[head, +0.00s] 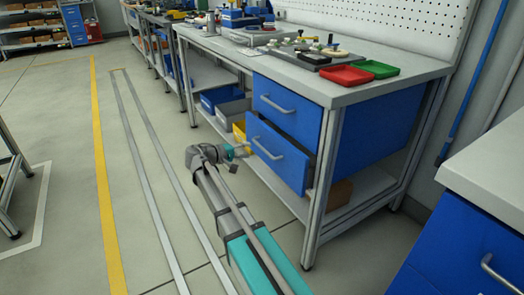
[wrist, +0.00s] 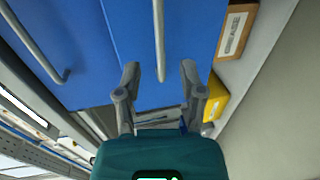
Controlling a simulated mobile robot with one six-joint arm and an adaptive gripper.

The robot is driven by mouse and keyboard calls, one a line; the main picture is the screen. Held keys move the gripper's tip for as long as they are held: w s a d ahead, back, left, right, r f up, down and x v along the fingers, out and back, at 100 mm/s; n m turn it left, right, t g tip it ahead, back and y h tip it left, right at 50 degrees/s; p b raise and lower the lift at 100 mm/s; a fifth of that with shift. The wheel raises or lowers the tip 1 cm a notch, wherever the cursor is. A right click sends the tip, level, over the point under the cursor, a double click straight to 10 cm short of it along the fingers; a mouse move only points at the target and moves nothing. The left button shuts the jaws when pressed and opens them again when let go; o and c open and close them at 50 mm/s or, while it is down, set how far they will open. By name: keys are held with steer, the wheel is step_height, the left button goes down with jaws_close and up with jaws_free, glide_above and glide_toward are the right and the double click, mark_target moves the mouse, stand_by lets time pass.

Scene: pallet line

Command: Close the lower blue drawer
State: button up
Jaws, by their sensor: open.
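The lower blue drawer (head: 276,156) stands pulled out from the bench, with a dark gap behind its front. Its grey bar handle (head: 265,142) faces the aisle. The upper blue drawer (head: 286,107) sits further back above it. My gripper (head: 245,149) is at the lower drawer's handle. In the wrist view my gripper (wrist: 160,73) is open, its two fingers on either side of the lower handle (wrist: 158,35), apart from it. The lower front (wrist: 195,35) fills the upper middle there, and the upper drawer's handle (wrist: 38,50) is at the left. Drawer contents are hidden.
Red (head: 346,75) and green trays (head: 375,68) sit on the bench top (head: 345,95). Bins and a brown box (wrist: 235,32) stand on the shelf below. Another blue cabinet (head: 455,245) is at front right. The aisle floor at left is clear.

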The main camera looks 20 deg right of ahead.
mark_target(262, 147)
steer(key=shift+b+x, duration=0.65)
steer(key=shift+x, duration=3.15)
steer(key=shift+c, duration=0.2)
steer(key=shift+a, duration=0.1)
jaws_close()
